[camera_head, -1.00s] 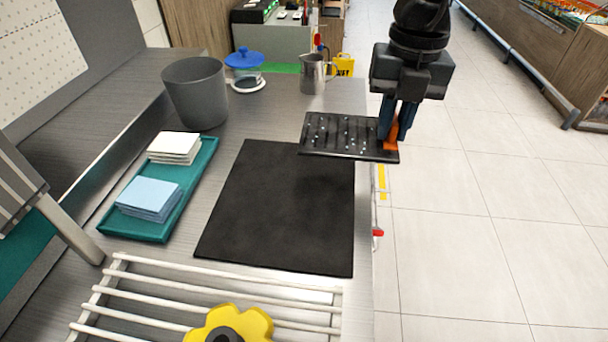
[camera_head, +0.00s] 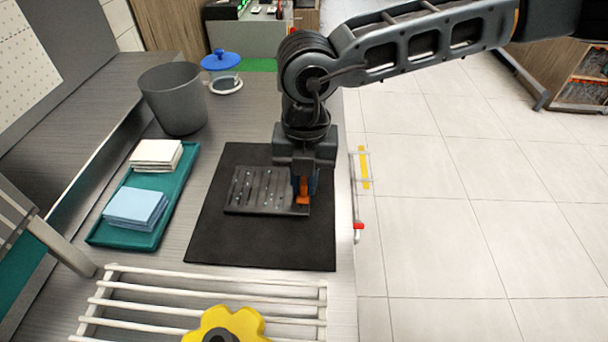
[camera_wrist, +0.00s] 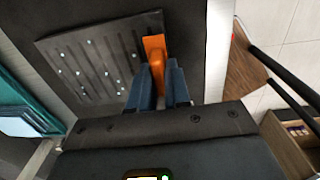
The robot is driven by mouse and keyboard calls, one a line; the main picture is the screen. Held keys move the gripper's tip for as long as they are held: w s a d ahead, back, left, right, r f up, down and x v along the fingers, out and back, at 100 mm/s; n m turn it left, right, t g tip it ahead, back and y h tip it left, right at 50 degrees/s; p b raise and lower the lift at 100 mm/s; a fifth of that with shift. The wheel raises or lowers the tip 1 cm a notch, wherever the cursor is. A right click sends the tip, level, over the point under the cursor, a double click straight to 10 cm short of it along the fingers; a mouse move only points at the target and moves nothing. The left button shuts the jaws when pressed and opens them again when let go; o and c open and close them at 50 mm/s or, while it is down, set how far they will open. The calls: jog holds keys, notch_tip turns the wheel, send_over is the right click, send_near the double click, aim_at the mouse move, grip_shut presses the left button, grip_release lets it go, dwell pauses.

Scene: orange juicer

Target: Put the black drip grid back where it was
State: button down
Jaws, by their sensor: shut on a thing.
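The black drip grid (camera_head: 262,190) is a flat slotted plate with an orange tab (camera_head: 303,194) at its right end. My gripper (camera_head: 305,185) points down and is shut on the orange tab. The grid lies level over the black mat (camera_head: 240,244); I cannot tell whether it touches the mat. Small pale drops show on the grid. In the wrist view the grid (camera_wrist: 95,65) reaches out left from the blue fingers (camera_wrist: 160,88), with the orange tab (camera_wrist: 154,47) between them.
A teal tray (camera_head: 128,234) with white and blue stacks lies left of the mat. A grey bin (camera_head: 173,100) and a blue-lidded jar (camera_head: 221,62) stand behind. A white rod rack (camera_head: 200,290) and yellow knob (camera_head: 226,320) are in front. The counter's right edge is close.

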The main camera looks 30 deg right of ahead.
jog(key=shift+f, duration=0.25)
jog(key=c, duration=1.1)
grip_release()
